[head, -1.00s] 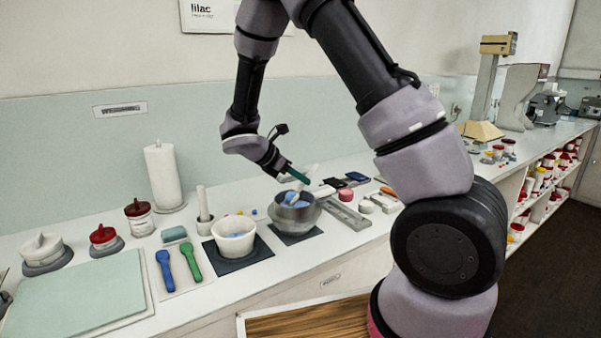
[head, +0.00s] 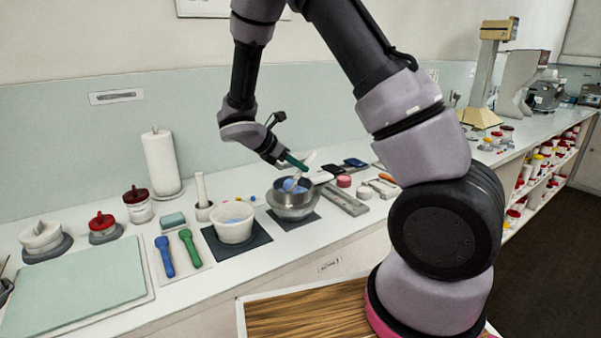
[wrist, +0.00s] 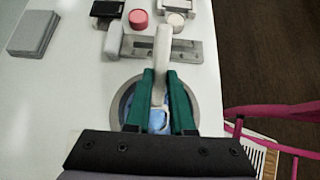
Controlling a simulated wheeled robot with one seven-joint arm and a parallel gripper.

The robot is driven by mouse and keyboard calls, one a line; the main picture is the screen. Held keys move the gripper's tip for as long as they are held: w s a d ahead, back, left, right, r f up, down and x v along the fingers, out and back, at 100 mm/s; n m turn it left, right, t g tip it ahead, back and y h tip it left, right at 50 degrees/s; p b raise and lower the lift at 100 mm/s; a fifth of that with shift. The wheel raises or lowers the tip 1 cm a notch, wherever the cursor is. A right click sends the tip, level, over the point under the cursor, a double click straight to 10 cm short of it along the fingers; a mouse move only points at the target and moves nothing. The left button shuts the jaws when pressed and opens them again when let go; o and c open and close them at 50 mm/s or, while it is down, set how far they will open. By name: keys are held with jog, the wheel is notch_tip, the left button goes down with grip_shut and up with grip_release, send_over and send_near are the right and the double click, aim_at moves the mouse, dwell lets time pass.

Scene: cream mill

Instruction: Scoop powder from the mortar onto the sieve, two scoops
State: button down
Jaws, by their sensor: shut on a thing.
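The mortar (head: 233,232), a white bowl, stands on a dark mat and has blue powder (head: 234,219) inside. To its right is the sieve (head: 279,190), a grey metal pan set over a bowl on another dark mat, with blue visible in it. My gripper (head: 301,164) has green fingers and is shut on a pale scoop (head: 308,160), held tilted over the sieve. Whether the scoop touches the sieve is unclear.
A pestle (head: 201,188) stands upright in a small holder behind the mortar. A blue spoon (head: 165,256) and a green spoon (head: 190,248) lie to the left. A grey metal bar (head: 344,200) and a pink jar (head: 344,181) are close on the right.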

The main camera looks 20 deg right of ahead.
jog(key=shift+f, duration=0.6)
dwell(0.3)
jog(key=shift+r, duration=0.1)
dwell(0.6)
jog(key=shift+r, duration=3.4)
jog(key=w+d+r+n+t+y, duration=0.1)
jog(key=w+d+n+t+y, duration=0.5)
jog(key=n, duration=0.5)
jog(key=shift+w+d+r+t+y, duration=0.25)
jog(key=shift+w+d, duration=0.55)
jog(key=shift+w, duration=0.5)
